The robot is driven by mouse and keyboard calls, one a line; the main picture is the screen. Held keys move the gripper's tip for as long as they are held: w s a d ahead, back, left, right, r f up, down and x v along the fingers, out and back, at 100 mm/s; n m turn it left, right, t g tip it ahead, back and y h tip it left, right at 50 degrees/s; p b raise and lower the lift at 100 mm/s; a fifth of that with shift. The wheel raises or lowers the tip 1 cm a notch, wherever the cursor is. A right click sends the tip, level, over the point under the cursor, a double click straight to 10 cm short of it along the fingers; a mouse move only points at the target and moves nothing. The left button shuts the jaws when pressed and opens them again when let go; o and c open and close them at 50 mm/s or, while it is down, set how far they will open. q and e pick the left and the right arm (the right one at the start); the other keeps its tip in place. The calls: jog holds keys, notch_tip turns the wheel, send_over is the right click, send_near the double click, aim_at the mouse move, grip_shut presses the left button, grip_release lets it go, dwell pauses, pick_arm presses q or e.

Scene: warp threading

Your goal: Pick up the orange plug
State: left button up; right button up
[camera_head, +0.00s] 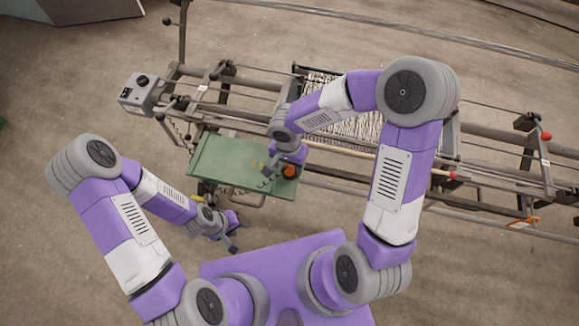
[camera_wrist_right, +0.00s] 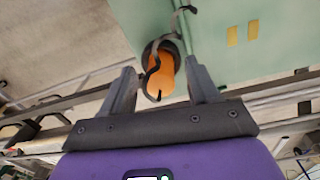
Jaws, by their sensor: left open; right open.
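The orange plug (camera_wrist_right: 160,77) lies between the two open fingers of my right gripper (camera_wrist_right: 155,88) in the right wrist view, with a dark ring around it and a dark hook-like piece in front of it. In the head view the plug (camera_head: 290,171) shows at the right end of the green tray (camera_head: 225,160), beside my right gripper (camera_head: 272,170). I cannot tell whether the fingers touch it. My left gripper (camera_head: 231,234) is open and empty, below the tray, near my purple base.
A metal loom frame with white warp threads (camera_head: 355,128) stands behind the tray. A grey control box (camera_head: 138,94) is at the upper left. A wooden rod with a red end (camera_head: 452,175) runs to the right. Yellow marks (camera_wrist_right: 243,33) show on the green surface.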

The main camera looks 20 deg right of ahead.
grip_shut()
jog(key=shift+r, duration=0.1)
notch_tip(320, 180, up, 10)
jog(key=shift+r+p, duration=0.1)
jog(key=shift+p, duration=0.95)
notch_tip(320, 180, up, 5)
jog(key=p, duration=0.3)
jog(key=shift+f, duration=0.2)
